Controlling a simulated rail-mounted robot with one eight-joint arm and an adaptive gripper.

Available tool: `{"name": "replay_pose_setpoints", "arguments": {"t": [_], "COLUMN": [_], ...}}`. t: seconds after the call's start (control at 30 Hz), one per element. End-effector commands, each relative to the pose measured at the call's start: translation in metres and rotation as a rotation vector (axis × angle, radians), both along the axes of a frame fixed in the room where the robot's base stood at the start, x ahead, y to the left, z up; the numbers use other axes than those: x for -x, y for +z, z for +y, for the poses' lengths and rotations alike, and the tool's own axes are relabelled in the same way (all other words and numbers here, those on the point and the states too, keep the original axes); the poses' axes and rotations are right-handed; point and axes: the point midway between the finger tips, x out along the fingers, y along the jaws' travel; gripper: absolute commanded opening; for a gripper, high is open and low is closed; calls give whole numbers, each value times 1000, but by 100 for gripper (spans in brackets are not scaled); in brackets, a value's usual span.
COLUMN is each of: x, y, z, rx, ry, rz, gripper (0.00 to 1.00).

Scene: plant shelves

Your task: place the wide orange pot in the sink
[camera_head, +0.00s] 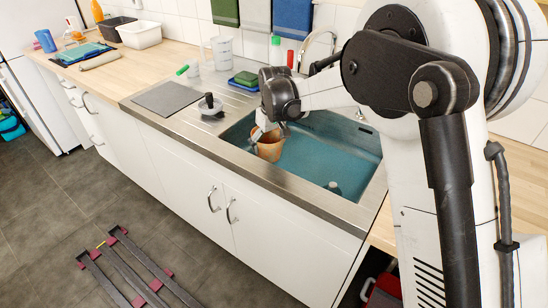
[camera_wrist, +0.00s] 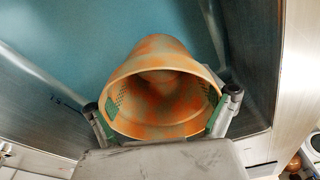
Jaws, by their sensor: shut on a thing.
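The wide orange pot (camera_head: 268,146) is inside the sink (camera_head: 340,151), near its left end, in the head view. In the wrist view the orange pot (camera_wrist: 160,88) shows mottled orange and tan, with its open mouth facing the camera. My gripper (camera_wrist: 160,118) has a finger with a green pad on each side of the pot's rim and is shut on it. In the head view my gripper (camera_head: 268,130) comes down over the sink's left part. The blue sink floor (camera_wrist: 75,45) shows around the pot; whether the pot's base touches it cannot be told.
A drain plug (camera_head: 334,187) stands on the sink floor. Left of the sink are a black-handled plunger-like item (camera_head: 209,104), a grey mat (camera_head: 166,98), sponges (camera_head: 246,79) and a clear jug (camera_head: 222,52). The sink's right part is free.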

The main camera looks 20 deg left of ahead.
Motion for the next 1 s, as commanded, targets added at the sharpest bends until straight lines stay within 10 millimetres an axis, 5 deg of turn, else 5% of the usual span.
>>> {"name": "replay_pose_setpoints", "arguments": {"t": [0.43,0.87,0.9,1.0], "x": [0,0,0,0], "y": [-44,-50,-49,-49], "z": [0,0,0,0], "rx": [0,0,0,0], "ry": [-1,-1,-1,-1], "rz": [0,0,0,0], "gripper": [55,55,86,100]}}
